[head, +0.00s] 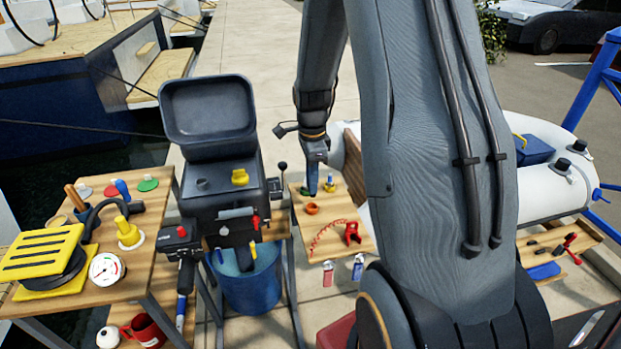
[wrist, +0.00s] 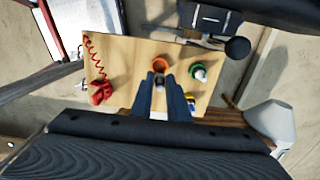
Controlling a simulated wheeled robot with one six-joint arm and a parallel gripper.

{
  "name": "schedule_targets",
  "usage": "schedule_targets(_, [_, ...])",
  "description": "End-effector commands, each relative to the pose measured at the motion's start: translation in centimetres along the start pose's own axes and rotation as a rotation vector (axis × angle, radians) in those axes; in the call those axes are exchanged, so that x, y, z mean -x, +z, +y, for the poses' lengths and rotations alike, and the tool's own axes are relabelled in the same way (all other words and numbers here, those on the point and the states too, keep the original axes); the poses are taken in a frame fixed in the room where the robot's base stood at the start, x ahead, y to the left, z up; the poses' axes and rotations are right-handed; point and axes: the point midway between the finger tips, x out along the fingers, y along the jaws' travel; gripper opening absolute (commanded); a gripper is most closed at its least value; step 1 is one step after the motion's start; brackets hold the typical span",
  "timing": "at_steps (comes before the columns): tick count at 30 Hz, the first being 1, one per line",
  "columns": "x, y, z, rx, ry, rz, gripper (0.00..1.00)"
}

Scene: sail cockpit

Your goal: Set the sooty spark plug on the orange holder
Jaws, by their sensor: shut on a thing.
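The orange holder (head: 312,209) is a small round cup on the wooden side table; in the wrist view (wrist: 160,63) it lies just beyond my fingertips. My gripper (head: 313,188) points down over the table, a little behind the holder in the head view. In the wrist view my gripper (wrist: 165,80) is shut on a small dark grey thing, the sooty spark plug (wrist: 160,82), mostly hidden between the fingers. Its lower end and its height over the table cannot be made out. A green holder (wrist: 195,70) with a white-topped plug stands right of the orange one.
A red clamp (head: 352,232) with a red coiled cord (head: 328,232) lies on the same table. A blue and yellow item (head: 330,185) stands close to my gripper. The black engine (head: 225,205) stands left of the table. Two small cans hang at the table's front edge.

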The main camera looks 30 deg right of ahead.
Motion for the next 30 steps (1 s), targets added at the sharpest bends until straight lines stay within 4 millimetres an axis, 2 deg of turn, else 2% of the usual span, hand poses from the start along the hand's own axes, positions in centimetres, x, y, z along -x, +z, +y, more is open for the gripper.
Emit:
schedule_targets(6, [-2.5,0.0,0.0,0.0,0.001,0.0,0.0])
schedule_targets(12, [-4.1,0.0,0.0,0.0,0.0,0.0,0.0])
schedule_targets(30, [-4.4,0.0,0.0,0.0,0.0,0.0,0.0])
